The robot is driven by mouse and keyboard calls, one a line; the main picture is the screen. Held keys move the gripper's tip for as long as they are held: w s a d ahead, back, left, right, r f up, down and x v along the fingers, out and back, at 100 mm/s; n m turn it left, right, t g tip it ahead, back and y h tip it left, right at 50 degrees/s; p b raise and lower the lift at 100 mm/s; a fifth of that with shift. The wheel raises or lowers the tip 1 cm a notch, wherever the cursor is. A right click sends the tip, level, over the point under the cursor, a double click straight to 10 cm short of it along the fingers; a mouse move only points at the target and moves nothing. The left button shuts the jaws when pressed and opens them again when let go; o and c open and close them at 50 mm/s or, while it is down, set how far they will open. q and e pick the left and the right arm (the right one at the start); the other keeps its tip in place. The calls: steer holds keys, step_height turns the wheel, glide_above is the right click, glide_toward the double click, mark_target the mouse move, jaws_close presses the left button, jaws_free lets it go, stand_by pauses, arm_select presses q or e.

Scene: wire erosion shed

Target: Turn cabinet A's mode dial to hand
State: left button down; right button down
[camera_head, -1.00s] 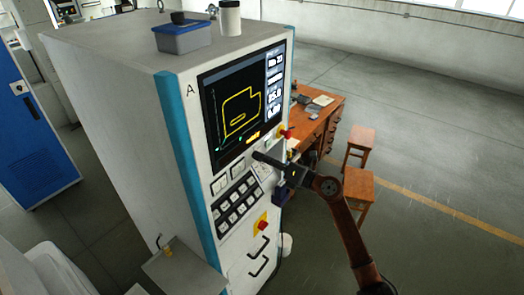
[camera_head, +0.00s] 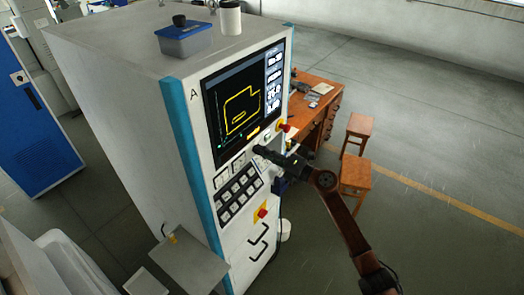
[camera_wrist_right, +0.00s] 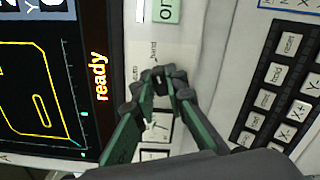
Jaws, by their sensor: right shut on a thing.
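Cabinet A (camera_head: 130,120) is a tall pale machine with a teal edge strip and a letter A beside its screen. My right gripper (camera_head: 262,153) is at its front panel, just below the screen's lower right corner. In the right wrist view, the fingers of this gripper (camera_wrist_right: 161,84) are closed around the small dark mode dial (camera_wrist_right: 160,83), which they mostly cover. The label "hand" (camera_wrist_right: 153,51) shows just beyond the fingertips, and a partly hidden "auto" label (camera_wrist_right: 135,74) is beside them. The dial's exact pointing is hidden. My left gripper is out of view.
The screen (camera_head: 245,100) and a keypad (camera_head: 239,192) flank the dial. A green "on" button (camera_wrist_right: 167,10) is close by. A red stop button (camera_head: 262,212) sits lower. A desk (camera_head: 318,105) and stools (camera_head: 356,172) are behind.

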steer(key=shift+d, duration=0.1)
steer(key=c, duration=2)
jaws_free()
steer(key=shift+w, duration=0.1)
steer(key=shift+o, duration=0.3)
steer(key=v, duration=1.2)
